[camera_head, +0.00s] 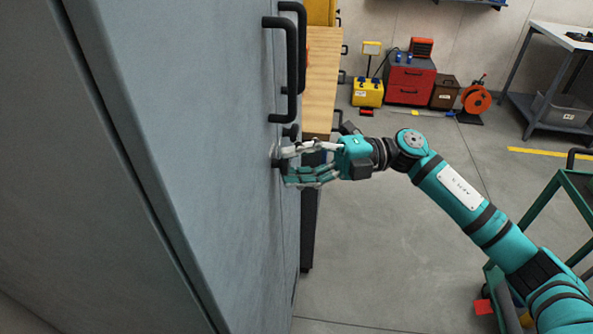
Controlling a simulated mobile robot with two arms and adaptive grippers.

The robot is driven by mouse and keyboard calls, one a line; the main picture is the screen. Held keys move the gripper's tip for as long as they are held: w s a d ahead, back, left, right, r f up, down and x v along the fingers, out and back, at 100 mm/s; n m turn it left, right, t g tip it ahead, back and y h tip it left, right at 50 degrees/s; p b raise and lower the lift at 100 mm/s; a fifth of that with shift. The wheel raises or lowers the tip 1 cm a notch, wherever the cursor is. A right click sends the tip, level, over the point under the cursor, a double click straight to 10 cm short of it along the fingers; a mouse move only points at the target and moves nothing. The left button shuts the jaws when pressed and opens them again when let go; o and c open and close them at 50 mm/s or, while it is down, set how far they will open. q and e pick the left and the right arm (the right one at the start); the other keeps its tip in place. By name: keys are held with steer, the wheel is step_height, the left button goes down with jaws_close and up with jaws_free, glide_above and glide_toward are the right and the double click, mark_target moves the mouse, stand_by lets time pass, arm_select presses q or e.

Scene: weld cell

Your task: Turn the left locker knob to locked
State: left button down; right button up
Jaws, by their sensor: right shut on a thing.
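The grey-blue locker (215,165) fills the left side, seen at a steep angle along its front. It has two black bar handles, a nearer one (291,75) and a farther one (302,30). The nearer dark knob (277,163), below the nearer handle, appears to be the left one. My right gripper (286,166), teal with pale and grey fingers, reaches it from the right and is shut on it. The fingers partly cover the knob, so its exact turn angle cannot be read. A second dark knob (290,132) shows just beyond, free of the gripper. My left gripper is out of view.
A wooden-topped bench (322,75) stands just beyond the locker. A red toolbox (410,80), a yellow box (368,92) and an orange reel (476,98) sit along the back wall. A green cart (545,205) stands at right. The middle floor is clear.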

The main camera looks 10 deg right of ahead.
steer(key=shift+n+b, duration=0.3)
steer(key=shift+n, duration=0.3)
steer(key=o, duration=1.1)
steer(key=d, duration=1.2)
